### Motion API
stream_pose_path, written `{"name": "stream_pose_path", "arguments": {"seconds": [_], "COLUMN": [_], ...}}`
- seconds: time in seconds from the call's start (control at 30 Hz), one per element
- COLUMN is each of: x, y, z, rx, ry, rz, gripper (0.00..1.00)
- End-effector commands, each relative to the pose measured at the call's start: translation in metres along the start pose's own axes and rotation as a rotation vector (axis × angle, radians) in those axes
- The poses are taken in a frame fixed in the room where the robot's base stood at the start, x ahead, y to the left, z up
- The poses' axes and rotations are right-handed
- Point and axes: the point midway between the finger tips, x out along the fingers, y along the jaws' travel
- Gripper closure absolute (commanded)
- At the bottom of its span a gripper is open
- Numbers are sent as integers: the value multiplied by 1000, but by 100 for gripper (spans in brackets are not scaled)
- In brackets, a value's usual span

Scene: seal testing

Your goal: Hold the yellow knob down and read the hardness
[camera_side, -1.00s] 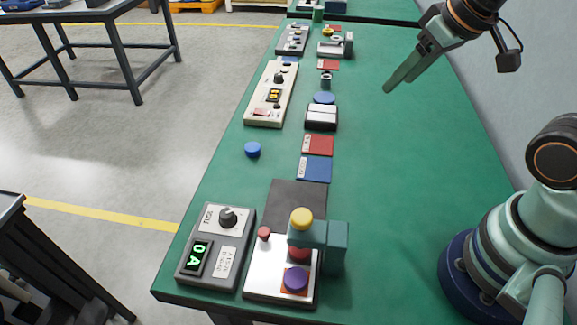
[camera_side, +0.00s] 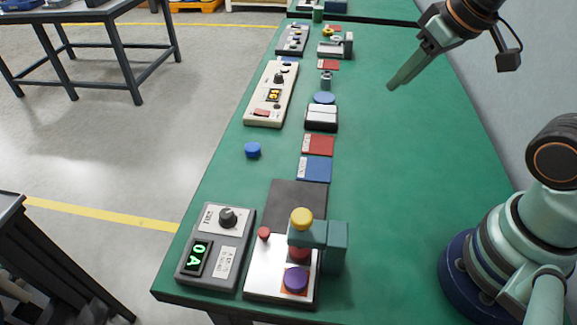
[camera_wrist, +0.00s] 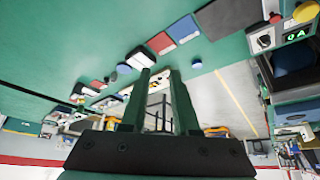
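The yellow knob (camera_side: 302,218) tops the teal arm of the hardness tester (camera_side: 333,245) at the bench's near end; it also shows at the upper right of the wrist view (camera_wrist: 306,12). Below the arm, a red part (camera_side: 298,253) sits above a purple disc (camera_side: 295,280) on an orange pad. The grey readout box (camera_side: 230,262) stands to the left, its green display (camera_side: 197,257) showing "0 A". My gripper (camera_side: 391,87) is high over the far right of the bench, well away from the knob. In the wrist view its fingers (camera_wrist: 159,72) are apart and empty.
A dark mat (camera_side: 297,203), blue and red cards (camera_side: 314,169), a blue disc (camera_side: 252,150) and a cream control box (camera_side: 271,94) lie farther along the green bench. A red knob (camera_side: 264,234) stands beside the tester.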

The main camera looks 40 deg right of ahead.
Motion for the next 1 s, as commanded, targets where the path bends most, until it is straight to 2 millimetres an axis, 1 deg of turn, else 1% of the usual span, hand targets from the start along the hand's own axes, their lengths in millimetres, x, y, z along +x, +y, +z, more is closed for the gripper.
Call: {"name": "stream_pose_path", "arguments": {"seconds": [0.03,0.07,0.17,0.27,0.4,0.53,0.67,0.8,0.9,1.0], "x": [0,-1,-2,-5,-10,-16,-22,-29,-34,-37], "y": [-3,-5,-18,-40,-77,-113,-150,-188,-210,-226], "z": [-1,-2,-6,-11,-17,-18,-16,-8,-2,4], "rx": [-23,-44,-173,-382,-746,-1087,-1430,-1777,-1982,-2135], "ry": [-5,-9,-37,-79,-141,-186,-221,-247,-256,-263], "rz": [-5,-8,-31,-70,-145,-223,-312,-413,-478,-531], "gripper": [95,100,100,100,100,100,100,100,100,100]}}
